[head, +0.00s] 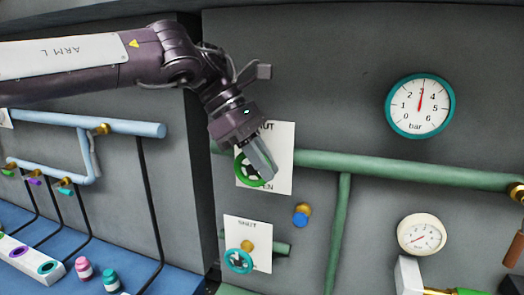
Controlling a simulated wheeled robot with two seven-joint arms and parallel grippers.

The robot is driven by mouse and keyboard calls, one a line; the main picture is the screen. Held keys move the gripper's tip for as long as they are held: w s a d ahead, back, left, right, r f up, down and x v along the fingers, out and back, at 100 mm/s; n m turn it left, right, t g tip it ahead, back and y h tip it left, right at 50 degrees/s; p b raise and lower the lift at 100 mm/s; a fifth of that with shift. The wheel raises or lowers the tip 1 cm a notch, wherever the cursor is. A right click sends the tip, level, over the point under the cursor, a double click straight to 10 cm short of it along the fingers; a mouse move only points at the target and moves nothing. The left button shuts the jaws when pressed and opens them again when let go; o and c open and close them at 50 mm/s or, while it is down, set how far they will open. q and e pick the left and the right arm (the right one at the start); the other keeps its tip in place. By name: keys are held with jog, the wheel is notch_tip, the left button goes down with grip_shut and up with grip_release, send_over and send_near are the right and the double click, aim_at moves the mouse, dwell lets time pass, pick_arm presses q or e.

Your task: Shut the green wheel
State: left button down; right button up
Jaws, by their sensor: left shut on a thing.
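The green wheel (243,174) is mounted on a green pipe in front of a white label card (284,148). The card's lettering is partly covered; "UT" shows at the top and "EN" below. My left gripper (262,162), on the arm coming in from the left, is at the wheel and shut on it. Its fingers hide the wheel's upper right part. My right gripper is not in the head view.
A teal wheel (239,261) with its own card sits just below. A blue knob (300,219) is at the lower right. A teal-rimmed bar gauge (420,105) and a cream gauge (422,234) are on the right panel. Blue pipes (120,126) run at the left.

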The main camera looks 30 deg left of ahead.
pick_arm(q)
jog(key=shift+y+p, duration=0.35)
jog(key=shift+y, duration=0.25)
jog(key=shift+f, duration=0.1)
jog(key=c, duration=1.4)
grip_release()
jog(key=shift+d, duration=0.1)
jog(key=shift+c, duration=0.2)
